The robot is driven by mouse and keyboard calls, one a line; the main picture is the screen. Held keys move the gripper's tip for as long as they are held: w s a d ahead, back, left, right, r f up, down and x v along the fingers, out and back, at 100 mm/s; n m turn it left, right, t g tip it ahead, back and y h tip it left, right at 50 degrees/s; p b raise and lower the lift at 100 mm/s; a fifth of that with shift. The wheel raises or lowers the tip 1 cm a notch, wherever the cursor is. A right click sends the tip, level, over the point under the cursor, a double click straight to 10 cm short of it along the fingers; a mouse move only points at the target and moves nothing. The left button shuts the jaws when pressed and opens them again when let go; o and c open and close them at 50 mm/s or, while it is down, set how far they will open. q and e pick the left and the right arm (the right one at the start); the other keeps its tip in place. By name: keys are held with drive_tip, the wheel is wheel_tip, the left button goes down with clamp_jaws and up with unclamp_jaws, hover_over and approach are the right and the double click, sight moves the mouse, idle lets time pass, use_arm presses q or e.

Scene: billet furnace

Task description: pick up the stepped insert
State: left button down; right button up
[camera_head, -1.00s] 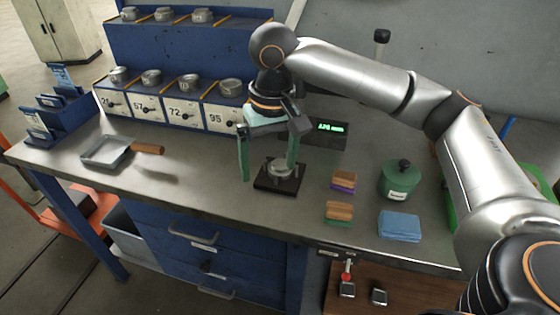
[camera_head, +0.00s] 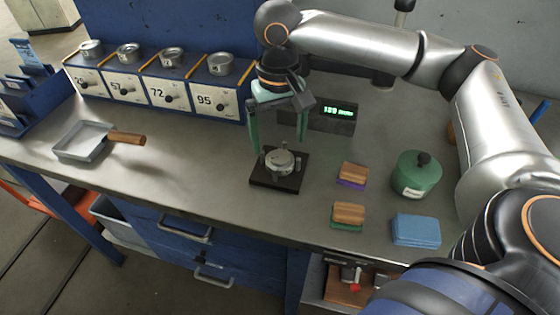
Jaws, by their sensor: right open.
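The stepped insert (camera_head: 280,159) looks like the round grey metal piece on the black square base (camera_head: 290,181) on the bench. A small post stands on the base beside it. My right gripper (camera_head: 279,146) is above the piece, its two green fingers spread wide and pointing down. The fingers are apart from each other with nothing between them that I can see gripped. My left gripper is not in view.
A digital readout (camera_head: 333,115) stands just behind the base. Wood-backed brushes (camera_head: 351,173), a green lidded pot (camera_head: 417,174) and blue cloths (camera_head: 416,230) lie to the right. A dustpan-like tray (camera_head: 83,142) lies left. Numbered blue bins (camera_head: 216,103) line the back.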

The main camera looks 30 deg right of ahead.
sight(280, 156)
wheel_tip(280, 156, down, 6)
drive_tip(key=shift+d+r+b, duration=0.1)
drive_tip(key=shift+d+b, duration=0.05)
drive_tip(key=shift+b, duration=0.3)
clamp_jaws()
idle(0.7)
drive_tip(key=shift+w, duration=0.1)
